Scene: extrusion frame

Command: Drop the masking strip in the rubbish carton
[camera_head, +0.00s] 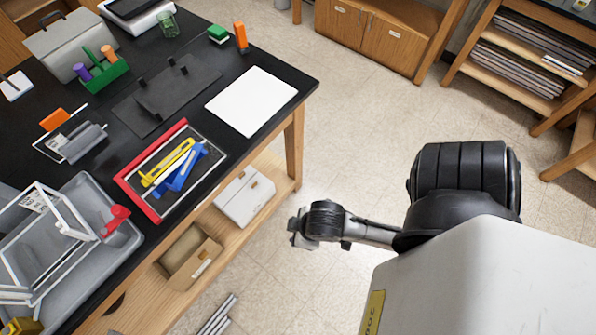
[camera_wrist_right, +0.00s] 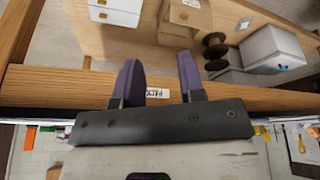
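An open brown cardboard carton (camera_head: 190,258) stands on the wooden shelf under the black table, with a white label on its front; I take it as the rubbish carton. I cannot pick out the masking strip with certainty in either view. My right gripper (camera_head: 297,229) is in the open space to the right of the table, right of the carton. In the right wrist view the two purple fingers of this gripper (camera_wrist_right: 160,75) stand apart, with nothing seen held between them. A small white printed label (camera_wrist_right: 158,94) shows between them against a wooden edge. My left gripper is not in view.
A white box (camera_head: 245,195) stands on the same shelf. A red-edged tray (camera_head: 148,207) with yellow and blue tools, a grey tray (camera_head: 125,240) and a white sheet (camera_head: 252,100) lie on the table. The floor right of the table (camera_head: 345,130) is clear.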

